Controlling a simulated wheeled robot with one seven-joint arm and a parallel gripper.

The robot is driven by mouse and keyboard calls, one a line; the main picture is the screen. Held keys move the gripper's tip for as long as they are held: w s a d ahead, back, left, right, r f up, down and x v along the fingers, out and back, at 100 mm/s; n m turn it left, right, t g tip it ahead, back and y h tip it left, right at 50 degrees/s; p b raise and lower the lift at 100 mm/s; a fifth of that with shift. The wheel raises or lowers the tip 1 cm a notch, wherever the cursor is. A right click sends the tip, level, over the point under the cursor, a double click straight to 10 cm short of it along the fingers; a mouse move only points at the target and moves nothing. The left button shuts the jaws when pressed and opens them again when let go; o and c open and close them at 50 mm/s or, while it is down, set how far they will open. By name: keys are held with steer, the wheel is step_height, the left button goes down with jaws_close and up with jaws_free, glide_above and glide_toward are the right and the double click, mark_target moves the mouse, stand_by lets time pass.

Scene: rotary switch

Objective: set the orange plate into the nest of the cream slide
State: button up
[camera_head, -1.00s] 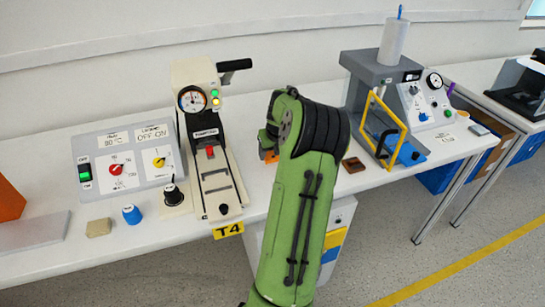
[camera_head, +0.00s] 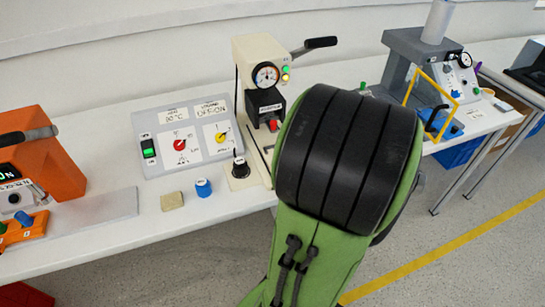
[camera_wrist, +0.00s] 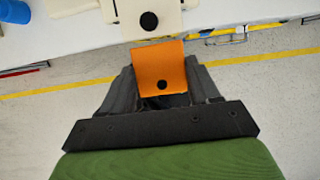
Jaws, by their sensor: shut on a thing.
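The orange plate (camera_wrist: 160,60) is between the fingers of my gripper (camera_wrist: 162,85) in the wrist view, with a dark round spot near its lower edge. My gripper is shut on it. A cream part with a dark round knob, which looks like the front of the cream slide (camera_wrist: 130,20), is just beyond the plate's far edge. I cannot tell whether they touch. In the head view the cream press (camera_head: 248,55) stands upright, but my arm covers most of the slide, its nest, my gripper and the plate.
A grey switch panel (camera_head: 163,150), a blue knob (camera_head: 203,188), a tan block (camera_head: 172,201) and a black knob on a cream base (camera_head: 240,167) are left of the press. An orange machine (camera_head: 50,160) is far left. A grey machine with a yellow frame (camera_head: 412,82) stands right.

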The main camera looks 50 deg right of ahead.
steer(key=shift+a+f, duration=0.1)
steer(key=shift+a, duration=0.45)
steer(key=w+d, duration=0.3)
steer(key=w, duration=0.2)
steer(key=w+d+b, duration=0.1)
steer(key=w+d, duration=0.2)
steer(key=w, duration=0.2)
steer(key=w+d+b, duration=0.1)
steer(key=w+d, duration=0.2)
steer(key=w, duration=0.1)
steer(key=shift+w+d+f, duration=0.1)
steer(key=shift+w, duration=0.3)
step_height(320, 180, down, 4)
steer(key=b, duration=0.2)
steer(key=shift+w+d+b, duration=0.1)
steer(key=shift+w+b, duration=0.05)
steer(key=shift+b, duration=0.15)
steer(key=shift+r, duration=0.3)
steer(key=o, duration=1)
steer(key=shift+f, duration=0.15)
steer(key=shift+o, duration=0.2)
